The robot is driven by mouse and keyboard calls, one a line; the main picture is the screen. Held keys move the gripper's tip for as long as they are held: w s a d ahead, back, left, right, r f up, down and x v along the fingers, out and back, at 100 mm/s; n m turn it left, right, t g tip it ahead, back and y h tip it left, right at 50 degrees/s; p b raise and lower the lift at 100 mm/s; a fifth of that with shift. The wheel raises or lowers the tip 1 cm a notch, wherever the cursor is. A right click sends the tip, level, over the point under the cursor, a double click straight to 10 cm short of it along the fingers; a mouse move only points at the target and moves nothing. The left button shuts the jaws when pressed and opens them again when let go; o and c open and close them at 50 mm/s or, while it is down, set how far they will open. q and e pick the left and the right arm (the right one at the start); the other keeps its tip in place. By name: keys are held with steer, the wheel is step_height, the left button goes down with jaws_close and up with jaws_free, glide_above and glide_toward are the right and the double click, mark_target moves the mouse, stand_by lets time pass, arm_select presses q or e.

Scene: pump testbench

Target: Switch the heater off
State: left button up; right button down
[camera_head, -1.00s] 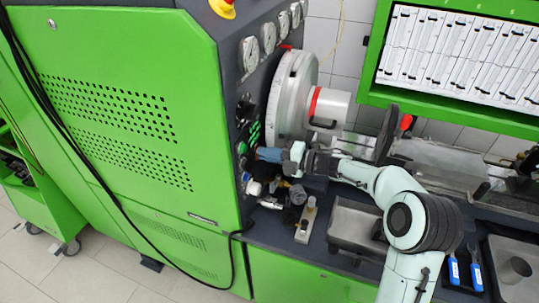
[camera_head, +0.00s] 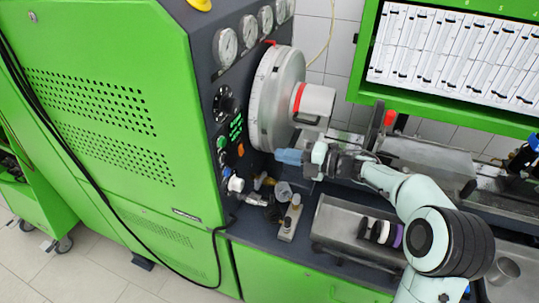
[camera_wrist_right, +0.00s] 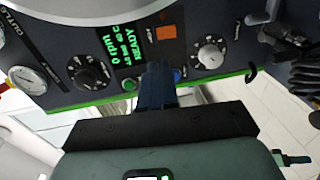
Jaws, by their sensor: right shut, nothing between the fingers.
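The switch also shows in the right wrist view (camera_wrist_right: 167,34), beside the display (camera_wrist_right: 128,46) that reads "0 rpm" and "READY". No heater label is readable, and I cannot tell the switch's position. My right gripper (camera_head: 280,156) is shut and empty, its blue fingers pointing at the panel with a gap to the right of the switch. In the right wrist view its fingers (camera_wrist_right: 157,75) stand below the switch and hide part of the panel. My left gripper is not in view.
A green button (camera_wrist_right: 128,86), a black knob (camera_wrist_right: 91,73) and a silver knob (camera_wrist_right: 209,52) surround the display. A large metal disc (camera_head: 276,95) stands close above the right gripper. A metal tray (camera_head: 335,215) and fittings lie below.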

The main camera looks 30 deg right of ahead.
steer(key=shift+v, duration=1.75)
